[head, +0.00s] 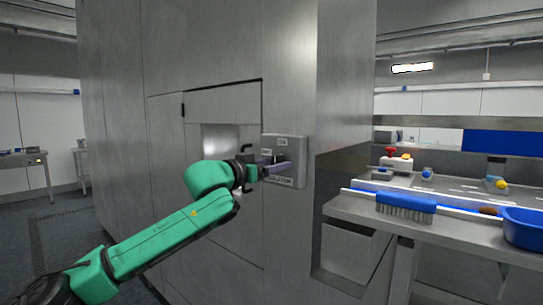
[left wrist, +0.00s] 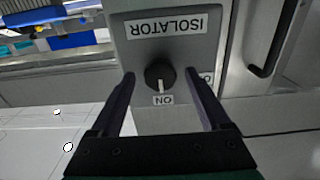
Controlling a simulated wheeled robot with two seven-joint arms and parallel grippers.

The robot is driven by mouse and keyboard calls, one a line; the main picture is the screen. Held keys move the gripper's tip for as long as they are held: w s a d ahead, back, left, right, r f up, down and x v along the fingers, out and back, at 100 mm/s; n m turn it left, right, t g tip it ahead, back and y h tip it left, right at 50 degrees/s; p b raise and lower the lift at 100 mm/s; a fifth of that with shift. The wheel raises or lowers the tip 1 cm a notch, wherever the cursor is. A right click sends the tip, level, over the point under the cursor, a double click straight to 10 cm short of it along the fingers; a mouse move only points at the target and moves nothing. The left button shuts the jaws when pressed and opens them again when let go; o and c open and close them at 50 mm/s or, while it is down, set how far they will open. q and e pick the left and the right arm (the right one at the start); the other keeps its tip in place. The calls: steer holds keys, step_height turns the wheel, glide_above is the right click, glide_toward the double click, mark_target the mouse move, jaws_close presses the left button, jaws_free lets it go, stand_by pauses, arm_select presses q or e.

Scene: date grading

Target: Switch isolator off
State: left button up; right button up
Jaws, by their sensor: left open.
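The isolator (head: 297,146) is a grey box on the metal cabinet wall, in the middle of the head view. In the left wrist view its plate (left wrist: 192,52) carries the label ISOLATOR, upside down. Its black rotary knob (left wrist: 160,74) has a white pointer line directed at the ON label (left wrist: 163,99). My left gripper (left wrist: 158,82) is open, with one finger on each side of the knob and a gap to it on both sides. In the head view the left gripper (head: 274,167) is in front of the box and hides the knob. My right gripper is not in view.
A steel bench (head: 440,228) stands at the right, with a blue brush (head: 405,203) and a blue bowl (head: 522,225) on it. A black door handle (left wrist: 268,52) is beside the isolator in the left wrist view. The floor (head: 62,222) at the left is clear.

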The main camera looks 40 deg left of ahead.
arm_select(q)
jaws_close()
steer(key=shift+n, duration=0.4)
steer(key=shift+r+n+p, duration=0.1)
steer(key=shift+n+p, duration=0.6)
steer(key=shift+n, duration=0.2)
steer(key=n+p, duration=0.1)
steer(key=n, duration=0.2)
steer(key=shift+n, duration=0.3)
steer(key=n+p, duration=0.1)
steer(key=n, duration=0.3)
steer(key=shift+n+p, duration=0.9)
steer(key=shift+n, duration=1)
